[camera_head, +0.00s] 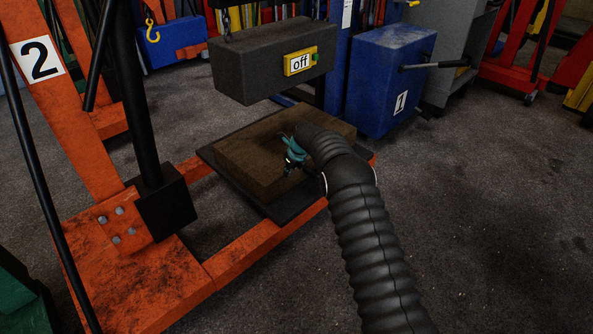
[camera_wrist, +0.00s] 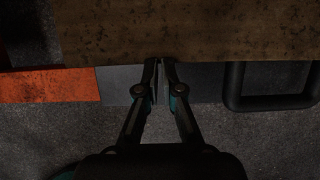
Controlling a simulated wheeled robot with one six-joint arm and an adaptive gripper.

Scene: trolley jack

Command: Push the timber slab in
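The timber slab (camera_head: 245,158) is a thick brown block lying flat on a black plate (camera_head: 218,165) on the orange jack frame. In the wrist view, the slab (camera_wrist: 200,30) fills the top, with its near edge straight across. My gripper (camera_head: 290,158) is at the slab's near right side, partly hidden by my arm. In the wrist view, the tips of my gripper (camera_wrist: 160,62) are close together at the slab's edge, with nothing visible between them. I cannot tell whether they touch the slab.
A blue box (camera_head: 385,85) marked 1 stands behind. The orange frame (camera_head: 130,280) marked 2 is at left. A black handle (camera_wrist: 270,103) lies right of my fingers. Floor at right is clear.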

